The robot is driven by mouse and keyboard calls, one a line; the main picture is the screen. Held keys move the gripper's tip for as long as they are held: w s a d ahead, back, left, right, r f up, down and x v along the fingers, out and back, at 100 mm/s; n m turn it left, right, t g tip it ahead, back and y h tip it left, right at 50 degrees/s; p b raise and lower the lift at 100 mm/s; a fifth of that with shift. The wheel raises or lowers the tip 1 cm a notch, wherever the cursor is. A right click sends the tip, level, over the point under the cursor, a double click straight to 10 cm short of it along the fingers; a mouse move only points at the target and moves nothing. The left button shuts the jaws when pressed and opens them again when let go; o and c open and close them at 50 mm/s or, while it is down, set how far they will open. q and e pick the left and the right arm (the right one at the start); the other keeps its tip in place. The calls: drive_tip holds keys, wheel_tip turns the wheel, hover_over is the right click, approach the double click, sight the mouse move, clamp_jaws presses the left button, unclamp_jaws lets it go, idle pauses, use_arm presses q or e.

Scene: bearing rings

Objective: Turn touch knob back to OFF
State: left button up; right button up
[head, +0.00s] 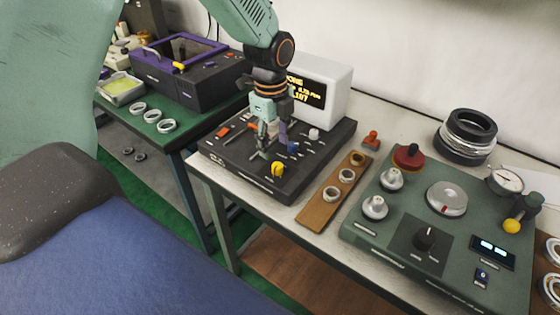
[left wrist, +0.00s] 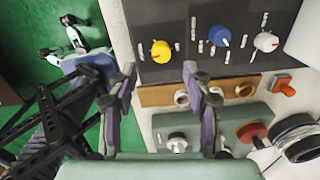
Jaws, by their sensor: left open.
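A dark control panel (head: 226,158) stands on the near table. It carries a yellow knob (head: 278,169), a blue knob (head: 293,147) and a white knob (head: 314,134). I cannot read which one is labelled touch. My left gripper (head: 270,152) is open, pointing down over the panel, just behind the yellow knob in the head view. In the left wrist view the left gripper (left wrist: 158,72) has its fingers spread, with the yellow knob (left wrist: 161,51) beyond the gap between the tips. Nothing is between the fingers. The right gripper does not show.
A white display box (head: 322,84) stands behind the panel. A wooden strip with rings (head: 320,205) lies to the right, then a green device (head: 385,235) with knobs and a red-topped part. A purple-edged machine (head: 190,85) stands on the left table.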

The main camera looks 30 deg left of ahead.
sight(276, 165)
use_arm(q)
wheel_tip(276, 165, down, 5)
drive_tip(key=shift+w+d+f+b, duration=0.1)
drive_tip(key=shift+d+f+b, duration=0.1)
drive_tip(key=shift+b, duration=0.1)
drive_tip(key=shift+w+a+f, duration=0.1)
drive_tip(key=shift+a+f, duration=0.05)
drive_tip(key=shift+f, duration=0.6)
drive_tip(key=shift+c, duration=0.2)
clamp_jaws()
